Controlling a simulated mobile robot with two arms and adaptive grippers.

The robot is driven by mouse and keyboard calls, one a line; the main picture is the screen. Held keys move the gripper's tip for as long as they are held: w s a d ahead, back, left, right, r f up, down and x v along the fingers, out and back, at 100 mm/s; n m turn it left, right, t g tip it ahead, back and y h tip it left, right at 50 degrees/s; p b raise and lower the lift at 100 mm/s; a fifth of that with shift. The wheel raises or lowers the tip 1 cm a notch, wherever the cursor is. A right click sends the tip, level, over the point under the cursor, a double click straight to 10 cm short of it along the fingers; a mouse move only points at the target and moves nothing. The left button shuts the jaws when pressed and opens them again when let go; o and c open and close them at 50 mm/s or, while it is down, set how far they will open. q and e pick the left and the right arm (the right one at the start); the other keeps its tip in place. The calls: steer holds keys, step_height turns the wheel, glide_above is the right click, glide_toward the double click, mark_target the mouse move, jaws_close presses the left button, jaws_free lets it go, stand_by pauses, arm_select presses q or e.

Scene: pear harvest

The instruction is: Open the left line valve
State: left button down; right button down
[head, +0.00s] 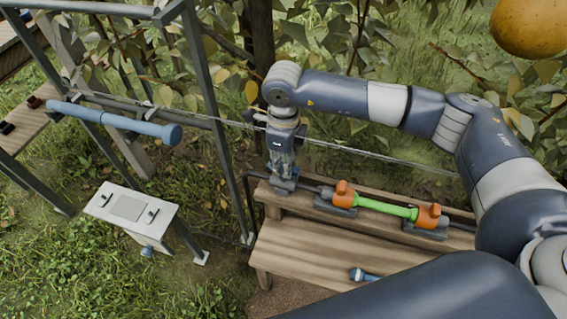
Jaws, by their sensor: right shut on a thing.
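My right gripper (284,183) points down at the left end of the wooden bench's back ledge. Its fingers are shut on the left line valve, at the left end of the dark pipe. The fingers cover most of the valve, so its handle angle cannot be told. To the right, the line runs through an orange fitting (344,193), a green tube (388,208) and a second orange fitting (430,214). My left gripper is out of view.
The wooden bench (310,247) holds a small blue cylinder (362,275). A metal frame (205,90) with a blue bar (115,122) and a white panel (130,208) stand left. Trellis wire passes by my right gripper. A pear (530,28) hangs top right.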

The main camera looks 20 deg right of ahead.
steer(key=c, duration=1.5)
jaws_free()
step_height(320, 180, up, 12)
steer(key=shift+r, duration=0.1)
